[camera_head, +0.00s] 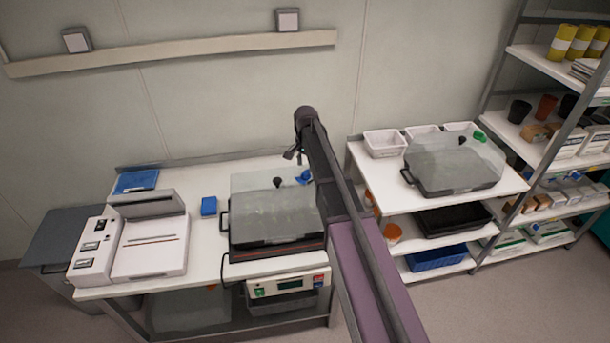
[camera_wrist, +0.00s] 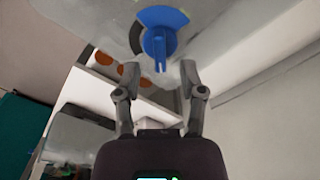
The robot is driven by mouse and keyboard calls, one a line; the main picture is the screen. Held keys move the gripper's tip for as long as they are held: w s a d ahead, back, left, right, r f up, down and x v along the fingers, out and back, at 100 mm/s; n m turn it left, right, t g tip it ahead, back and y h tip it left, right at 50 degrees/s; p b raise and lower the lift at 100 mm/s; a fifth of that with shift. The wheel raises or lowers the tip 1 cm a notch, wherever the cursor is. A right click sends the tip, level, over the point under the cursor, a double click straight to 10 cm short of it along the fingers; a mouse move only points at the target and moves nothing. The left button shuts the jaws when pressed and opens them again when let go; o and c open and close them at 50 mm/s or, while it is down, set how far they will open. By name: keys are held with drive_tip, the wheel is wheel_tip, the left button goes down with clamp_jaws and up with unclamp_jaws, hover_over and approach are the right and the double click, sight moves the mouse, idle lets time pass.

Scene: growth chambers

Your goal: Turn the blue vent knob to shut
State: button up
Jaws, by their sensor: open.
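The blue vent knob (camera_head: 304,177) sits on the clear lid of the left growth chamber (camera_head: 277,217), at its back right, partly behind my arm. In the wrist view the blue knob (camera_wrist: 158,42) shows a round blue disc part with a narrow grip bar standing out toward the camera. My gripper (camera_wrist: 152,75) is open, with one finger to each side of the bar's line. The fingertips appear close to the bar, the right one nearer; I cannot tell whether either touches.
A second chamber (camera_head: 455,163) with a green knob (camera_head: 479,136) stands on the right shelf beside white bins (camera_head: 384,143). A black knob (camera_head: 277,182) is on the left lid. A blue box (camera_head: 209,206) and a white device (camera_head: 152,245) stand left.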

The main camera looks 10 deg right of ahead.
sight(306, 174)
drive_tip(key=shift+f+b, duration=1.15)
drive_tip(key=shift+f, duration=0.3)
clamp_jaws()
drive_tip(key=shift+a, duration=0.1)
